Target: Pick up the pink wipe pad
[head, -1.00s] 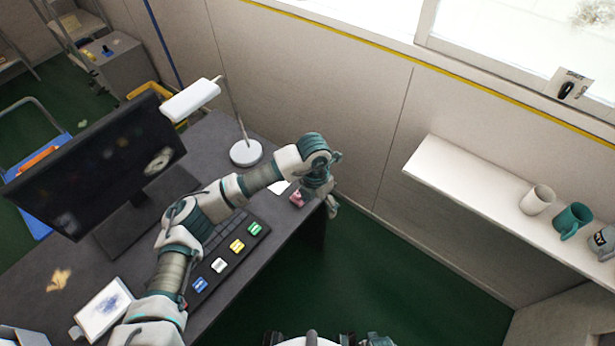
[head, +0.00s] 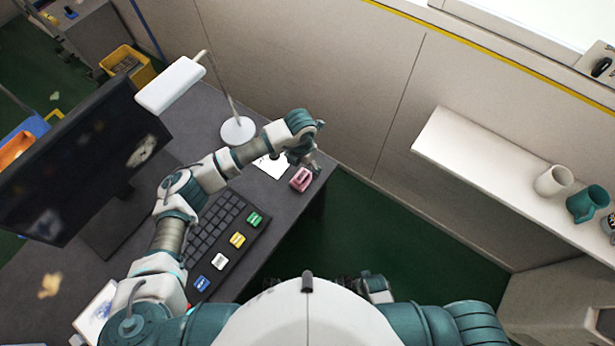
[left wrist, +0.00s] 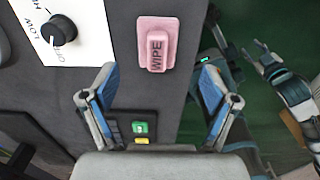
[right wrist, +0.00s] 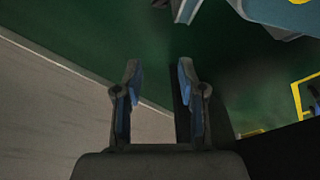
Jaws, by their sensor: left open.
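The pink wipe pad (head: 301,179) lies on the dark desk near its right edge. In the left wrist view the pad (left wrist: 157,44) is a pink block marked WIPE on a wider pink base, ahead of the fingertips and between their lines. My left gripper (head: 314,163) is beside the pad in the head view. In its wrist view the gripper (left wrist: 158,80) is open, with nothing between its fingers. My right gripper (right wrist: 159,70) is open and empty, over the green floor and away from the desk.
A keyboard with coloured keys (head: 224,232), a lamp base (head: 238,131) and a monitor (head: 85,160) stand on the desk. A white panel with a dial (left wrist: 62,30) lies left of the pad. A wall shelf (head: 500,185) with mugs is at right. Open floor lies beyond the desk edge.

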